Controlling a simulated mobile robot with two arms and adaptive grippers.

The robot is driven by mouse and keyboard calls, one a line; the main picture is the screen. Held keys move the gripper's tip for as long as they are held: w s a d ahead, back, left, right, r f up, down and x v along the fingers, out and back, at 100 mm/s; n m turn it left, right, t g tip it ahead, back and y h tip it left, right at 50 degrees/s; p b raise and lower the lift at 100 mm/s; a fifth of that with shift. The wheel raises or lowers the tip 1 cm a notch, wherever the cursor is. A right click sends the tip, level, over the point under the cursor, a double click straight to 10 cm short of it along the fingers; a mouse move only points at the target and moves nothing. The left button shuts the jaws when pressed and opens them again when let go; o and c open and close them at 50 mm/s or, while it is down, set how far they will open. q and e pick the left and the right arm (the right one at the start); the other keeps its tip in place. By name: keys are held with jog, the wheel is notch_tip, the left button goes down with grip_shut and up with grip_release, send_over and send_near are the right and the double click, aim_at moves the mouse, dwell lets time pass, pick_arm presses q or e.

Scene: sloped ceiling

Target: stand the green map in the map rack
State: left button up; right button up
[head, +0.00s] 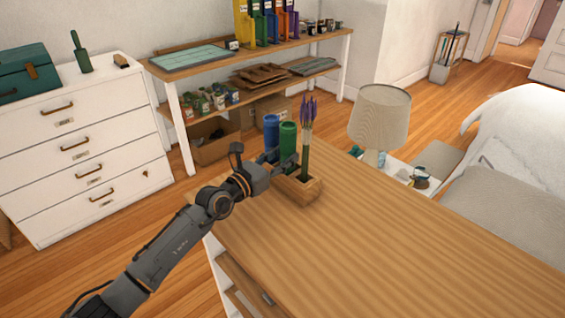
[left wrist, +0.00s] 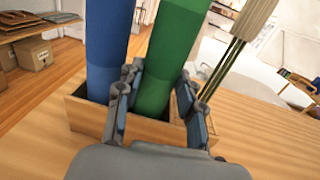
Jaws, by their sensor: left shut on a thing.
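The green map (head: 288,141) is a rolled tube standing upright at the wooden map rack (head: 302,192) on the table. In the left wrist view the green map (left wrist: 174,50) meets the rack (left wrist: 88,117) behind its front wall, and its lower end is hidden, so I cannot tell how deep it sits. My left gripper (left wrist: 158,88) is shut on the green map low down, one finger on each side. In the head view the left gripper (head: 268,166) reaches in from the left, just beside the rack.
A blue rolled map (head: 271,136) stands in the rack, left of the green one. Thin stems with purple tips (head: 308,112) rise at the right. The wooden table (head: 400,235) is clear to the right and in front. A lamp (head: 380,118) stands beyond its far edge.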

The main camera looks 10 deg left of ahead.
pick_arm(q)
jog(key=shift+f, duration=0.45)
jog(key=o, duration=0.9)
jog(key=v, duration=1.1)
jog(key=shift+s+a+r, duration=0.1)
jog(key=shift+s+a, duration=0.1)
jog(key=shift+s, duration=0.25)
